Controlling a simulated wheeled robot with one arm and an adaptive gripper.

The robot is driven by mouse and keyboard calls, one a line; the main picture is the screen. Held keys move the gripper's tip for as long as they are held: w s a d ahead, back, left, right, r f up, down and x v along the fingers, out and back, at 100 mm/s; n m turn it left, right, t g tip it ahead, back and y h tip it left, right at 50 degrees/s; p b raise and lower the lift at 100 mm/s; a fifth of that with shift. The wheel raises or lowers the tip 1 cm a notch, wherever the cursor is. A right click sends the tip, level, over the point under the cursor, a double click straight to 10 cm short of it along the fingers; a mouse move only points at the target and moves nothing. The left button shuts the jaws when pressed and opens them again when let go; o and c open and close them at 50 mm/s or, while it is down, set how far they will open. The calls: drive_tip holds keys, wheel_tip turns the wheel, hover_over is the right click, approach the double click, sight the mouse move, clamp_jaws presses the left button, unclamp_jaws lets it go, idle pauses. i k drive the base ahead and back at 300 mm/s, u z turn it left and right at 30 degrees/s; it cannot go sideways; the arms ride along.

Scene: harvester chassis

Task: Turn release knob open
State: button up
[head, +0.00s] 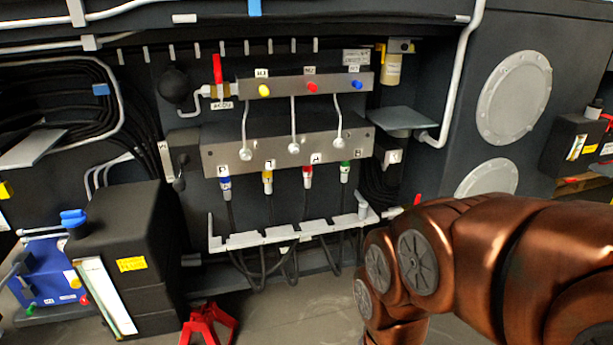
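I cannot tell for sure which part is the release knob. The upper panel also bears a yellow knob (264,90), a red knob (312,87) and a blue knob (356,85). My copper-coloured arm fills the lower right, apart from the panels in the picture. My gripper is not in view, so its state does not show.
A lower grey panel (270,152) carries several levers, with coloured hose couplings beneath. A white bracket rail (285,236) sticks out below. A black box (125,250) and a red stand (207,325) are at the lower left. Bare floor (290,305) lies between the stand and my arm.

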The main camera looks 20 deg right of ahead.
sight(83, 300)
drive_tip(key=u, duration=0.85)
drive_tip(key=k, duration=0.6)
drive_tip(key=z, duration=0.35)
drive_tip(key=i, duration=0.85)
drive_tip(key=u, duration=0.85)
drive_tip(key=i, duration=1.25)
drive_tip(key=u, duration=1.55)
drive_tip(key=i, duration=0.5)
drive_tip(key=u, duration=0.5)
